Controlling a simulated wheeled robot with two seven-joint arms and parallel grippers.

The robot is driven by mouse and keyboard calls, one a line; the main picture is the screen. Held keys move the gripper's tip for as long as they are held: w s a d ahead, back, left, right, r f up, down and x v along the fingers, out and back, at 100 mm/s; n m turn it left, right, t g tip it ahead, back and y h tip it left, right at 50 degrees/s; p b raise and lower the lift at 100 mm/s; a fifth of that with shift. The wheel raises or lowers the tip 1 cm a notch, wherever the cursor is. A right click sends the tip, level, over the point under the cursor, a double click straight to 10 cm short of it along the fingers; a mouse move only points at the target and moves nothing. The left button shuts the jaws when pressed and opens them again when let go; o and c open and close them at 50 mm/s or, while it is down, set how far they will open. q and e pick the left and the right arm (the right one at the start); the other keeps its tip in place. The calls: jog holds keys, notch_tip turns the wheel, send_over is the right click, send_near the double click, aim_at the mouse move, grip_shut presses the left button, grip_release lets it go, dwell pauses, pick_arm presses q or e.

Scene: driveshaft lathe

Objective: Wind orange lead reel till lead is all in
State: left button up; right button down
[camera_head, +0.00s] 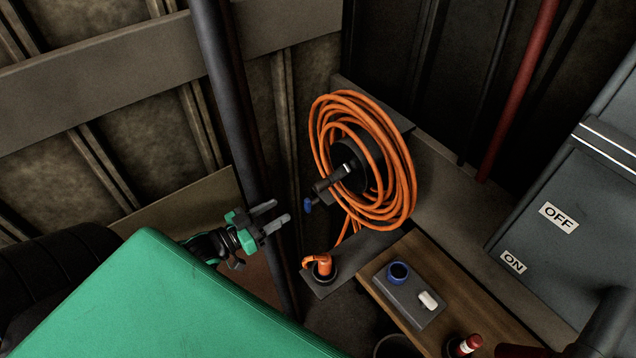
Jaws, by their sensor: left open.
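The reel (356,168) has a dark hub and hangs at the wall in the middle of the view. The orange lead (401,172) lies on it in many loose coils, and a length runs down from it. An orange plug end (322,265) sits on a dark bracket below the reel. A crank with a blue knob (309,205) sticks out from the hub to the left. My left gripper (281,214) is open and empty, a little left of the blue knob, its fingers pointing right. It does not appear to touch the knob. My right gripper is not in view.
A dark vertical pole (232,90) stands close by my left gripper. A wooden shelf (447,277) at lower right bears a grey block (408,297) with a blue ring and a white piece. A grey cabinet (570,190) with OFF and ON labels stands at the right.

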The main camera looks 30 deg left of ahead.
aim_at(315, 189)
pick_arm(q)
jog(key=p+x, duration=0.3)
jog(key=x, duration=0.9)
jog(key=shift+w+r, duration=0.1)
jog(key=shift+r, duration=0.1)
jog(key=shift+p+x, duration=0.35)
jog(key=shift+x, duration=0.5)
jog(key=shift+f, duration=0.1)
jog(key=shift+c, duration=0.5)
grip_shut()
